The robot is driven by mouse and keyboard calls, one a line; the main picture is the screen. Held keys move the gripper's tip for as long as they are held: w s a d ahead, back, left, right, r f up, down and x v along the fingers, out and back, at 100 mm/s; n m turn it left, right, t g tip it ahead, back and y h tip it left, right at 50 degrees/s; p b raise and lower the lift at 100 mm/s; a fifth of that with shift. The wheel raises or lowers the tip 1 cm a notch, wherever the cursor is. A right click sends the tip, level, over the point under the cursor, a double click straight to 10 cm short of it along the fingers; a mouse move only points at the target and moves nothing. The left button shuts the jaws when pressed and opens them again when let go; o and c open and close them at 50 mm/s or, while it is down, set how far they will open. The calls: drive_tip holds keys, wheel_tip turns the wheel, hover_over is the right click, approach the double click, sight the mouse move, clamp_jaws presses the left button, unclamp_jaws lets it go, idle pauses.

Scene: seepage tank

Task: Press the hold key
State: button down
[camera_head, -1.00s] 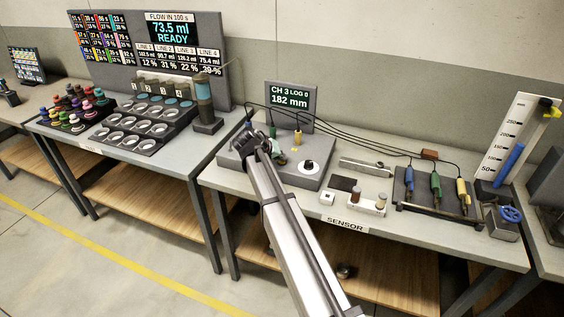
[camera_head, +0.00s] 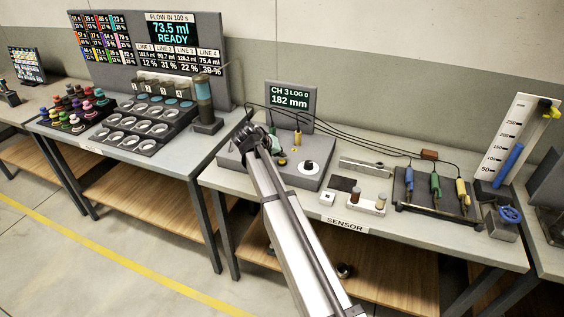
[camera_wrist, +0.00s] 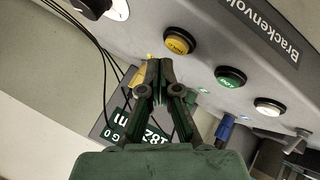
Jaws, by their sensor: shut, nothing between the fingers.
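The sensor box (camera_head: 314,179) stands on the left of the sensor bench. In the wrist view its face (camera_wrist: 215,55) carries a yellow key (camera_wrist: 180,41), a green key (camera_wrist: 230,77) and a white key (camera_wrist: 268,106) in a row. The yellow key's small print looks like HOLD, but it is hard to read. My gripper (camera_wrist: 160,66) is shut and empty, its tips just beside the yellow key in the picture. Whether they touch anything I cannot tell. In the head view my arm hides part of the box's face.
A black-and-white knob (camera_head: 308,167) sits at the box's right. A display reading 182 mm (camera_head: 291,100) rises behind. A probe rack (camera_head: 432,208) stands to the right.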

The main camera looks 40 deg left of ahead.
sight(280, 162)
drive_tip(key=shift+r+p, duration=0.7)
drive_tip(key=shift+r, duration=1.75)
